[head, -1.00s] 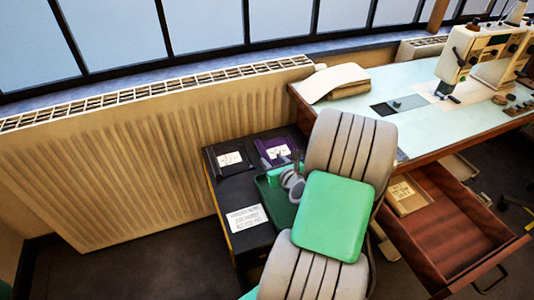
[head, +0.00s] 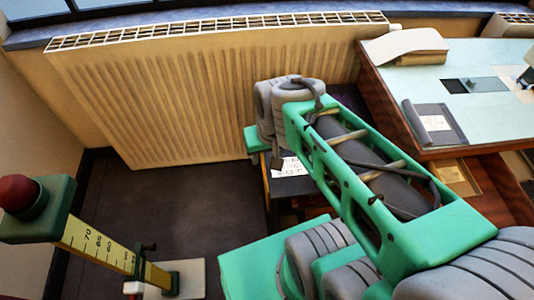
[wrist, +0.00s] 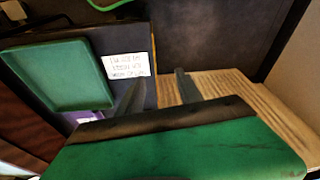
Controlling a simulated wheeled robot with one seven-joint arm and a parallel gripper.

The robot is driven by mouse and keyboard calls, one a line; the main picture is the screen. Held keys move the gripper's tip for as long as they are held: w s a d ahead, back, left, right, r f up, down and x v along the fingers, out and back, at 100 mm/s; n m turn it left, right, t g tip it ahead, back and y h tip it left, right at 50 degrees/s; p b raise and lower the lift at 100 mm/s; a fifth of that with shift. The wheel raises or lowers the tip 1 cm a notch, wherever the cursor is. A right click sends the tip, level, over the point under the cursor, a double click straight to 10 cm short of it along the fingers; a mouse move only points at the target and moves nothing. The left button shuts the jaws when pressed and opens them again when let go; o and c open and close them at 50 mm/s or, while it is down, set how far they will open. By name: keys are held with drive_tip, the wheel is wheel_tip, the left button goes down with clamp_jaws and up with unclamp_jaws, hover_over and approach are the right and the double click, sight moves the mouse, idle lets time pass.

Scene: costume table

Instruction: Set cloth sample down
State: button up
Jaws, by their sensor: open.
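A dark grey cloth sample (head: 455,133) with a white label lies flat near the left edge of the pale sewing table (head: 490,100). It is apart from my gripper. My gripper (wrist: 160,76) is open and empty in the wrist view, its two dark fingers spread near the labelled end of the dark cabinet (wrist: 120,42). In the head view my arm and wrist hide most of the gripper and cabinet top. The wrist view shows a green tray (wrist: 60,75) on the cabinet, with a purple item (wrist: 86,117) partly hidden beside it.
A ribbed radiator (head: 190,95) stands along the wall behind the cabinet. A stand with a yellow scale (head: 95,245) and red knob rises at the left. Folded material (head: 405,45) lies at the table's back left. Dark floor (head: 150,215) between stand and cabinet is clear.

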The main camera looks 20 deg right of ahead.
drive_tip(key=shift+r+n, duration=0.4)
drive_tip(key=shift+r, duration=0.05)
drive_tip(key=w+d+m+t+p, duration=0.15)
drive_tip(key=w+d+p, duration=0.25)
drive_tip(key=w+d, duration=1.15)
drive_tip(key=shift+m+h, duration=0.5)
drive_tip(key=shift+m, duration=0.15)
drive_tip(key=d+f, duration=0.1)
drive_tip(key=d, duration=0.2)
drive_tip(key=w+d+f, duration=0.1)
drive_tip(key=d+f, duration=0.1)
drive_tip(key=d, duration=0.2)
drive_tip(key=w+d+f, duration=0.1)
drive_tip(key=d, duration=0.3)
drive_tip(key=shift+w+d+f, duration=0.1)
drive_tip(key=shift+w+f, duration=0.1)
drive_tip(key=shift+f, duration=0.2)
drive_tip(key=x, duration=0.5)
drive_tip(key=b+x, duration=0.1)
drive_tip(key=x, duration=0.1)
drive_tip(key=shift+s+d+f, duration=0.1)
drive_tip(key=shift+s+f, duration=0.05)
drive_tip(key=shift+f, duration=0.35)
drive_tip(key=shift+r, duration=0.1)
clamp_jaws()
